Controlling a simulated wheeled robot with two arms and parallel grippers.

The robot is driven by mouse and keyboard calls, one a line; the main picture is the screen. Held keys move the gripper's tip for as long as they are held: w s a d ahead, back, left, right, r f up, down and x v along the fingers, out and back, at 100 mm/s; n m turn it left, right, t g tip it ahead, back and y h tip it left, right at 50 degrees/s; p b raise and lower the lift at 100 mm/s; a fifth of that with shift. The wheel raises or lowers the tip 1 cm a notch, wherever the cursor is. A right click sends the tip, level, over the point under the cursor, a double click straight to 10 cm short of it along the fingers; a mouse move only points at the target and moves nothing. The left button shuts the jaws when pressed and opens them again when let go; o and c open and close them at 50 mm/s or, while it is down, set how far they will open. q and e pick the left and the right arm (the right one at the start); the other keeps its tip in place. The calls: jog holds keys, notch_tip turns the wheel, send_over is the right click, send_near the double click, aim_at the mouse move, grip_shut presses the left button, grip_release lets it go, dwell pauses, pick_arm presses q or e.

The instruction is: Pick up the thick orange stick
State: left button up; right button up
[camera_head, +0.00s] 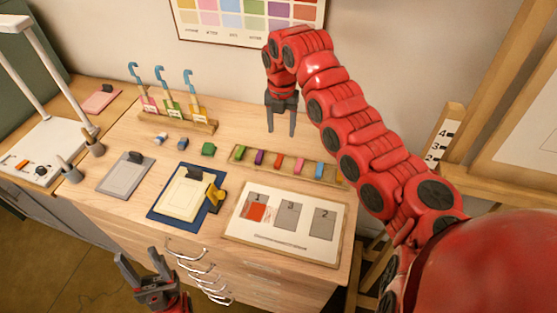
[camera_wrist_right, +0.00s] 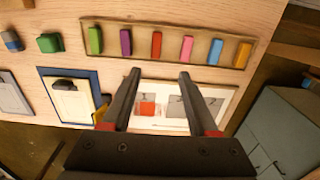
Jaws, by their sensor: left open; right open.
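The orange stick (camera_wrist_right: 243,55) lies at the right end of a row of coloured sticks in a wooden tray (camera_wrist_right: 200,66), in the right wrist view. My right gripper (camera_head: 281,132) is open and empty above the table, near the back of the tray. In the wrist view its fingers (camera_wrist_right: 160,73) point toward the red stick (camera_wrist_right: 156,45), left of the orange one. My left gripper (camera_head: 137,255) is open and empty at the front left, away from the tray.
Green (camera_head: 239,153), purple (camera_head: 259,157), pink (camera_head: 299,165) and blue (camera_head: 319,170) sticks share the tray. A board with numbered grey patches (camera_head: 325,249) lies in front. A rack with blue hooks (camera_head: 178,118) stands at the back left. An easel (camera_head: 447,140) stands at right.

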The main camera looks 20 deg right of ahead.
jog(key=p, duration=0.3)
send_over(279, 159)
jog(key=f, duration=0.8)
jog(key=shift+s+d+f, duration=0.1)
jog(key=shift+s+f, duration=0.05)
jog(key=shift+s, duration=0.25)
jog(key=shift+w+f+p, duration=0.2)
jog(key=shift+f+p, duration=0.25)
jog(key=shift+f, duration=0.1)
jog(key=f+p, duration=0.1)
jog(key=f, duration=0.3)
jog(key=shift+w+p, duration=0.2)
jog(key=shift+p, duration=0.15)
jog(key=shift+w+f, duration=0.1)
jog(key=shift+f, duration=0.15)
grip_shut()
